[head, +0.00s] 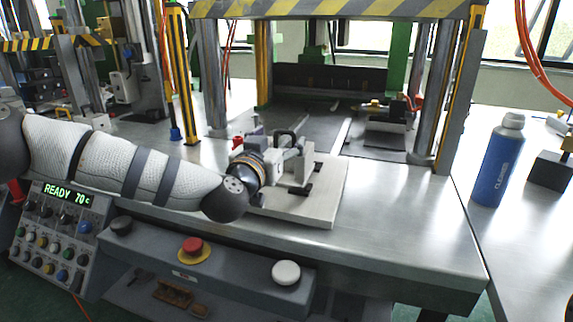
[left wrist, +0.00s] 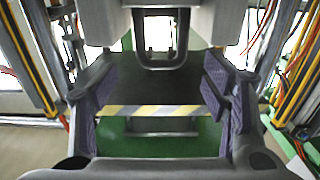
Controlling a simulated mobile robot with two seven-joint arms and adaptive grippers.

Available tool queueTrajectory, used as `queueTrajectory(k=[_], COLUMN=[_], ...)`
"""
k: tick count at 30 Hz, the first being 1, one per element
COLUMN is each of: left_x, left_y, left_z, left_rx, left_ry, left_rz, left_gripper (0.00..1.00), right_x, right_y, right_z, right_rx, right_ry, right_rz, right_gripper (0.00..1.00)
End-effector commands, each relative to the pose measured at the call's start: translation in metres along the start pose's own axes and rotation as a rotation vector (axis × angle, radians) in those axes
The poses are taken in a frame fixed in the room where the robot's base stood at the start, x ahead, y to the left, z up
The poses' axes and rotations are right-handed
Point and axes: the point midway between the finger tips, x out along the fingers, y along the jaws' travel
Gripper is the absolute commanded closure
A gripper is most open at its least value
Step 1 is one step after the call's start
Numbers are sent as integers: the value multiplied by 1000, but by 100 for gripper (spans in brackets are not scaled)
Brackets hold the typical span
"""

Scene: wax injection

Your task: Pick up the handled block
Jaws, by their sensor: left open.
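The handled block (left wrist: 215,22) is pale grey and fills the top of the left wrist view. Its dark U-shaped handle (left wrist: 160,63) hangs into the gap between my finger pads. My left gripper (left wrist: 160,92) is open, with a purple pad on either side and clear space between each pad and the handle. In the head view my left gripper (head: 296,163) is over the pale board on the bench, near its left part. There the gripper and wrist cover much of the block, so its outline is hard to tell. My right gripper is not seen.
The pale board (head: 328,205) lies on the metal bench (head: 410,215) before the press opening. Grey and yellow posts (head: 453,90) flank it. A blue bottle (head: 497,165) stands at right. A control panel (head: 55,230) and button console (head: 230,275) are in front. Bench right of the board is clear.

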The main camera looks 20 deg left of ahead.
Motion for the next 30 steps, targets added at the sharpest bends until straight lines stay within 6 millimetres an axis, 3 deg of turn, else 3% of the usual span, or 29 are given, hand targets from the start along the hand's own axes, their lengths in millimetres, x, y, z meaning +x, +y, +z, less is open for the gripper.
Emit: queueTrajectory(k=[3, 7, 15, 24, 30], left_x=[24, 44, 48, 48, 48], left_y=[-3, -2, -2, -2, -2], left_z=[10, 8, 3, 4, 0], left_rx=[-1, -1, 0, -1, -1], left_ry=[-6, -3, 2, 1, 8], left_rz=[-3, 0, 0, 0, -1], left_gripper=[31, 31, 34, 100, 100], right_x=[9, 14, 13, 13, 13], right_y=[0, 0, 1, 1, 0], right_z=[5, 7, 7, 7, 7], right_rx=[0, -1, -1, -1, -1], right_ry=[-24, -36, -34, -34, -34], right_rz=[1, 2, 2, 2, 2], right_gripper=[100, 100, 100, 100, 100])
